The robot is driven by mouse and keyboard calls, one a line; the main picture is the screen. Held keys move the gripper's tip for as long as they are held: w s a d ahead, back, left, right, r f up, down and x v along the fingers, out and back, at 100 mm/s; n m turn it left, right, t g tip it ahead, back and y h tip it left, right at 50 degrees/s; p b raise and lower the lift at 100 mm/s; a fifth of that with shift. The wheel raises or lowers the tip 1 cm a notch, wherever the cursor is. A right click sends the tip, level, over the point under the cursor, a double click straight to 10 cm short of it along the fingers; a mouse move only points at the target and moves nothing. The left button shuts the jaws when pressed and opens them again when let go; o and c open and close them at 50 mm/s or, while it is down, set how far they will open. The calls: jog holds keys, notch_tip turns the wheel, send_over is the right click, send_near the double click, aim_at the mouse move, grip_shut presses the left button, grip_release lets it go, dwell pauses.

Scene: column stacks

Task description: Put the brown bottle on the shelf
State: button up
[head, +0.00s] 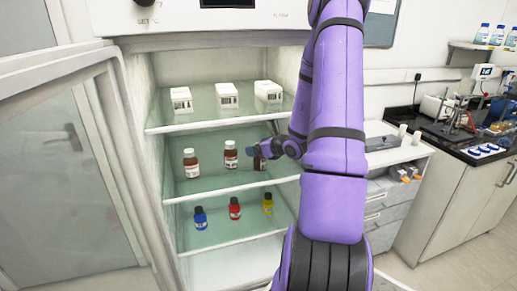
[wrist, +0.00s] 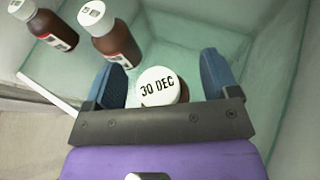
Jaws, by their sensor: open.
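Three brown bottles with white caps and white-and-red labels stand in a row on the middle shelf (head: 240,182) of the open fridge. The left one (head: 190,165) and middle one (head: 231,157) are clear in the head view. The right brown bottle (head: 259,163) is partly hidden by my gripper (head: 258,151). In the wrist view, my gripper (wrist: 163,72) is open, with its blue fingers on either side of this bottle's cap (wrist: 159,87), marked "30 DEC". The bottle looks upright, its body mostly hidden under the cap. The other two bottles (wrist: 108,34) (wrist: 52,30) stand to the left.
White boxes (head: 228,95) stand on the upper shelf. Blue (head: 200,218), red (head: 234,209) and yellow (head: 268,205) bottles stand on the lower shelf. The fridge door (head: 60,170) is open at left. A drawer cabinet (head: 385,195) stands at right.

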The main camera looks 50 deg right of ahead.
jog(key=s, duration=1.3)
jog(key=w+a+r+n+g+y, duration=0.1)
jog(key=a+r+n+g+y, duration=0.15)
jog(key=a+r+n, duration=0.45)
jog(key=w+a+r+n+g+y, duration=0.1)
jog(key=a+r+n+g+y, duration=0.3)
jog(key=a, duration=0.6)
jog(key=w+a+r+n+g+y, duration=0.1)
jog(key=a+r+n+y, duration=0.1)
jog(key=a+r+n, duration=0.4)
jog(key=s+a+r+n+h, duration=0.8)
jog(key=s+a+n, duration=0.3)
jog(key=n, duration=0.8)
jog(key=shift+s+a+r+g, duration=0.35)
jog(key=shift+s+g, duration=0.1)
jog(key=shift+s, duration=0.55)
jog(key=shift+c, duration=0.2)
